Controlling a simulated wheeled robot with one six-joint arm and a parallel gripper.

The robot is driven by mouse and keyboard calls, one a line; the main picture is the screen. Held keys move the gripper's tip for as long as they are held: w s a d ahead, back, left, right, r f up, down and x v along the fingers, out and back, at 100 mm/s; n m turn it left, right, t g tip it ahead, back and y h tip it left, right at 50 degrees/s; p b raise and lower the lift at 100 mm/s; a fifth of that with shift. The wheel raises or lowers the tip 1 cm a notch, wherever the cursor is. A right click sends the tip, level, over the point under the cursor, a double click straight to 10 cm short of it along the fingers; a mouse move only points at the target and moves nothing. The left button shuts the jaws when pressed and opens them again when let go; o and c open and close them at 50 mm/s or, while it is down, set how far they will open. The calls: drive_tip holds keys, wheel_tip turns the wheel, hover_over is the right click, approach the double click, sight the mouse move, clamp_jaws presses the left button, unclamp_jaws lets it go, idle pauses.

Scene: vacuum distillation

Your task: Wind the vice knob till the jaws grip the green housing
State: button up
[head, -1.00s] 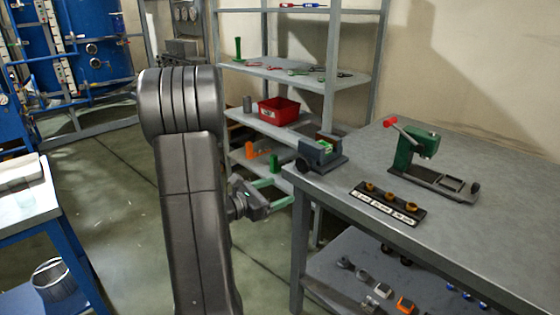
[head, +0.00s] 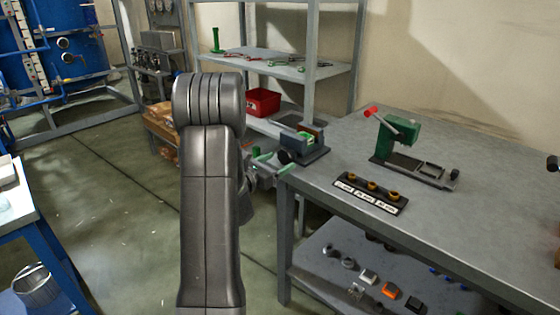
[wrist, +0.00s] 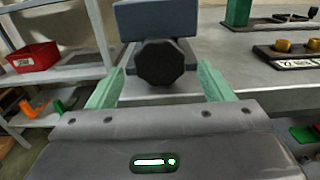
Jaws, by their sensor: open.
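The blue-grey vice (head: 312,154) stands at the left corner of the workbench. Its dark knob (head: 284,157) faces out past the bench's edge. A green housing (head: 306,138) sits at the vice's jaws; whether the jaws touch it is too small to tell. My gripper (head: 268,164) is beside the knob, partly hidden behind my arm. In the wrist view my gripper (wrist: 160,84) is open and empty, with pale green fingers spread left and right. The faceted black knob (wrist: 160,63) lies straight ahead, centred between the fingertips, apart from both. The vice body (wrist: 155,19) shows above it.
On the workbench (head: 450,225) are a green press with a red handle (head: 397,140) and a labelled tray with several brass pieces (head: 369,193). A shelf rack with a red bin (head: 263,102) stands behind the vice. Floor to the left is open.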

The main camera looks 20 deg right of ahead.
drive_tip(key=shift+x, duration=0.8)
drive_tip(key=c, duration=0.9)
drive_tip(key=shift+c, duration=0.2)
drive_tip(key=shift+f+b, duration=0.1)
drive_tip(key=shift+b, duration=0.35)
drive_tip(key=m+b, duration=0.2)
drive_tip(key=b, duration=0.1)
drive_tip(key=shift+f, duration=0.2)
drive_tip(key=m+b, duration=0.4)
drive_tip(key=b, duration=0.5)
drive_tip(key=shift+f+m+b, duration=0.1)
drive_tip(key=shift+m+b, duration=0.2)
drive_tip(key=shift+b, duration=0.1)
drive_tip(key=m+b, duration=0.2)
drive_tip(key=b, duration=0.3)
drive_tip(key=shift+m, duration=0.4)
drive_tip(key=shift+r+m+b, duration=0.4)
drive_tip(key=shift+m+b, duration=0.2)
drive_tip(key=shift+b, duration=0.35)
